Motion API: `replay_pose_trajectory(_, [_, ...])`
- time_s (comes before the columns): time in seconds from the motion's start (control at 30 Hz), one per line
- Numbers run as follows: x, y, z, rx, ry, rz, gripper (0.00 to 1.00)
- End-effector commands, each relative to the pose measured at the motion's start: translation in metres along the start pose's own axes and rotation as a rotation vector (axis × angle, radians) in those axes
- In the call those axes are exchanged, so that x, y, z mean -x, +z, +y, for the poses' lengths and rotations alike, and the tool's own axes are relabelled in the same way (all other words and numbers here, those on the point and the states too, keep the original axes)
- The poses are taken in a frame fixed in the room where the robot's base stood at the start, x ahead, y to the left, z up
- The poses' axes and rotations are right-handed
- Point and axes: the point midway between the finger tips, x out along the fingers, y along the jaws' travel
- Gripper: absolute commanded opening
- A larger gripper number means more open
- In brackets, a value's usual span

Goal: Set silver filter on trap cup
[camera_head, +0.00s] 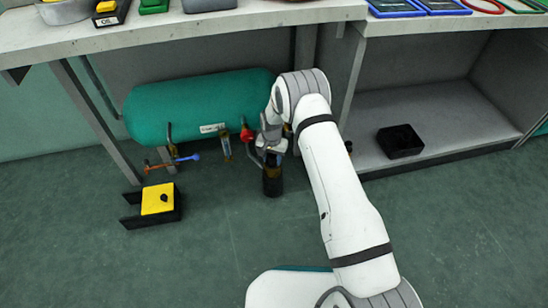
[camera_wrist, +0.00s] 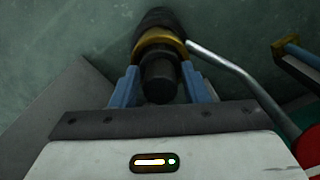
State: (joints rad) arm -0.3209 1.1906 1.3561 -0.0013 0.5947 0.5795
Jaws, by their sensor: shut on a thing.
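My gripper (camera_wrist: 160,85) points down at the floor in front of the green tank, its two blue fingers on either side of a dark grey cylinder (camera_wrist: 158,78). I cannot tell from its shaded colour whether this is the silver filter. Just beyond it is a brass-coloured ring (camera_wrist: 157,37) on a dark round body (camera_wrist: 160,18), probably the trap cup. In the head view the dark cup (camera_head: 272,183) stands upright directly below my gripper (camera_head: 270,148). Whether the cylinder touches the ring is hidden. No other silver filter shows.
A silver pipe (camera_wrist: 235,70) runs beside the ring to a red part (camera_wrist: 310,148). The green tank (camera_head: 195,100), a red valve handle (camera_head: 247,136) and a blue-orange lever (camera_head: 172,162) are close left. A yellow-topped block (camera_head: 158,198) is on the floor; a black bin (camera_head: 400,141) sits on the shelf.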

Motion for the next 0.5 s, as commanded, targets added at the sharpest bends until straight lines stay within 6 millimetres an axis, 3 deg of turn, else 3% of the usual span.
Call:
replay_pose_trajectory(0.07, [-0.0023,-0.0002,-0.0001,0.0,0.0,0.0,0.16])
replay_pose_trajectory(0.1, [-0.0023,-0.0002,-0.0002,0.0,0.0,0.001,0.42])
replay_pose_trajectory(0.2, [-0.0017,-0.0002,-0.0001,0.0,0.0,0.0,0.5])
replay_pose_trajectory(0.5, [0.0025,-0.0001,0.0,0.0,0.0,0.0,0.5])
